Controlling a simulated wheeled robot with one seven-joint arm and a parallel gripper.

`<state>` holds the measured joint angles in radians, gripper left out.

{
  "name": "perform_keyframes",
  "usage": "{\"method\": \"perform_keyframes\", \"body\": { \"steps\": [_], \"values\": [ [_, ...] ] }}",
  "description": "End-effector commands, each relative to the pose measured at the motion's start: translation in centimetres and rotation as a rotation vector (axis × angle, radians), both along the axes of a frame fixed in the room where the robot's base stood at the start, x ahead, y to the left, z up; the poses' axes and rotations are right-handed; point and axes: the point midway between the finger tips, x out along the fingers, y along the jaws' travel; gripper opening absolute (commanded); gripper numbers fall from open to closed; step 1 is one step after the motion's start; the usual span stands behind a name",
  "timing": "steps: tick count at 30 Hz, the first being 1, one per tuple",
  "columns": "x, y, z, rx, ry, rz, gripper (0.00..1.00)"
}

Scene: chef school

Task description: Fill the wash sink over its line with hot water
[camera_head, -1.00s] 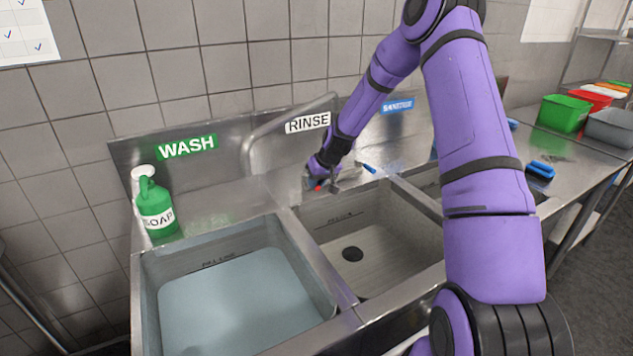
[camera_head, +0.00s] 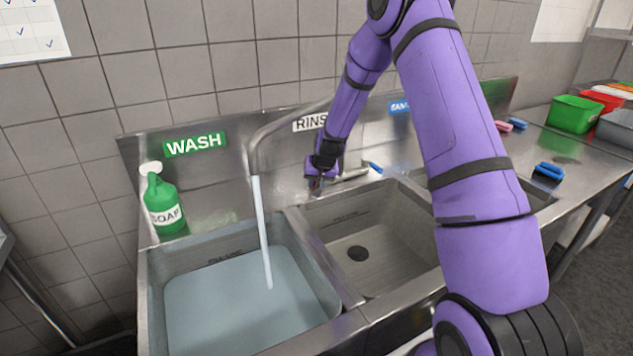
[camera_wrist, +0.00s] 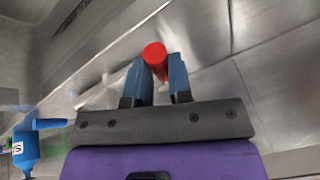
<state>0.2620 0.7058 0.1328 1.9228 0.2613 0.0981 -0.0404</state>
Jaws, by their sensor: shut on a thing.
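The wash sink (camera_head: 157,283), under the green WASH sign (camera_head: 195,145), holds bluish water (camera_head: 235,310). Its surface lies a little below the dark fill line marking (camera_head: 232,257) on the back wall. The faucet spout (camera_head: 254,150) hangs over this sink, and a stream of water (camera_head: 262,225) falls from it into the water. My gripper (camera_head: 316,184) is at the faucet base behind the rinse sink. In the wrist view my gripper (camera_wrist: 160,75) is shut on the red-tipped faucet handle (camera_wrist: 154,55). Most of the handle is hidden by the fingers.
A green soap bottle (camera_head: 163,208) stands on the left ledge. The rinse sink (camera_head: 358,280) beside the wash sink is empty, with its drain visible. A blue brush (camera_head: 549,171) and green bin (camera_head: 574,114) are on the right counter. My arm covers part of the right sink.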

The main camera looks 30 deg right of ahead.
Motion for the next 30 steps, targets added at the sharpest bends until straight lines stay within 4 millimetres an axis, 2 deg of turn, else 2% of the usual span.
{"method": "perform_keyframes", "body": {
  "steps": [3,4,6,7,14,19,30],
  "values": [
    [0.0,0.0,0.0,-0.001,-0.001,0.001,0.00],
    [0.0,0.0,0.0,-0.001,-0.001,0.001,0.27],
    [0.0,0.0,0.0,-0.001,-0.001,0.001,0.43],
    [0.0,0.0,0.0,-0.001,-0.001,0.001,0.45],
    [0.0,0.0,0.0,0.000,0.000,0.001,0.45],
    [-0.3,-0.1,0.8,-0.001,-0.001,0.002,0.45],
    [-2.9,-0.3,6.4,-0.001,-0.002,0.001,0.45]
  ]
}}
